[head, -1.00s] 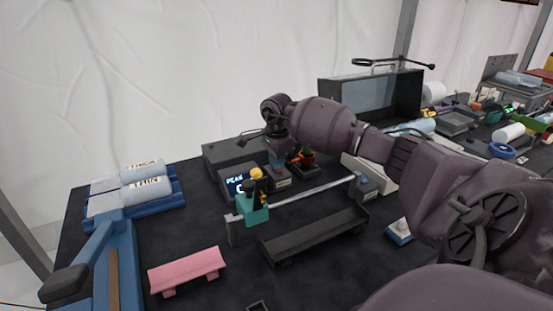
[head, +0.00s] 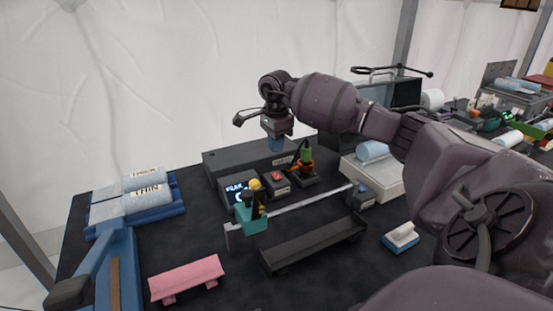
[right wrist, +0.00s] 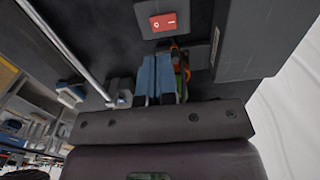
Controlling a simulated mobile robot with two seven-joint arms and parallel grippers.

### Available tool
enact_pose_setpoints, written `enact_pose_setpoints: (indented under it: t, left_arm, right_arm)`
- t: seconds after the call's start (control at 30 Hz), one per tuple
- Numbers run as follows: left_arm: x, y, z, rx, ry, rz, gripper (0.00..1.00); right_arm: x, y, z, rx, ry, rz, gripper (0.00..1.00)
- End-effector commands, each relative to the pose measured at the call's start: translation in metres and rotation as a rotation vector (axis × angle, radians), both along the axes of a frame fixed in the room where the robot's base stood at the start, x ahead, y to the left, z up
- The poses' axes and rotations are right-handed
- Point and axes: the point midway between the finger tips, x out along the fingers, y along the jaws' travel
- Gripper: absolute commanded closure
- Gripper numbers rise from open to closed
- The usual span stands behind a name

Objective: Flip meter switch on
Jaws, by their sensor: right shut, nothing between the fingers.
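The meter (head: 234,191) is a dark box with a lit display reading "PEAK" at the back of the black table. Beside it to the right is a small box with a red rocker switch (head: 277,177). The red switch also shows at the top of the right wrist view (right wrist: 163,21), with 0 and I marks; which side is pressed is unclear. My right gripper (head: 277,145) hangs fingers down above and behind the switch, apart from it. Its blue fingers (right wrist: 155,82) are shut and empty in the right wrist view. My left gripper is not in view.
An orange-and-green tool (head: 306,157) stands in a holder right of the switch. A clamp with a teal base (head: 251,222) and a silver rail (head: 310,202) lie in front. A long dark box (head: 225,162) is behind.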

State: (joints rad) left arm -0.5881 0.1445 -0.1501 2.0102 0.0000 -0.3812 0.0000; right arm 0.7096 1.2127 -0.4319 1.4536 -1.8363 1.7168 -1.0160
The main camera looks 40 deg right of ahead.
Motion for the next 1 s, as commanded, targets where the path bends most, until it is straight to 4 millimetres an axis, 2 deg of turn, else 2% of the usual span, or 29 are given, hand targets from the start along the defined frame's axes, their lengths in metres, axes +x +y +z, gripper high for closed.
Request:
enact_pose_setpoints:
  t: [0.1,0.3,0.5,0.83,1.0]
  left_arm:
    - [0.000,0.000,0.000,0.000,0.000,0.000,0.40]
    - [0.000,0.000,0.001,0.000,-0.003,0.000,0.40]
    - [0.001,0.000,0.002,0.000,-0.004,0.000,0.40]
    - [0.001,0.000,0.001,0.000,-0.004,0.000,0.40]
    - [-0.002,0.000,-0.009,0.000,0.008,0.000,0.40]
  right_arm:
    - [0.000,0.000,0.023,-0.002,-0.004,0.000,1.00]
    - [0.000,0.000,0.045,-0.001,-0.003,-0.001,1.00]
    - [0.000,0.000,0.052,-0.001,-0.002,0.000,1.00]
    - [0.001,0.001,0.053,-0.001,-0.005,0.001,1.00]
    - [0.016,0.011,0.063,0.002,-0.040,0.019,1.00]
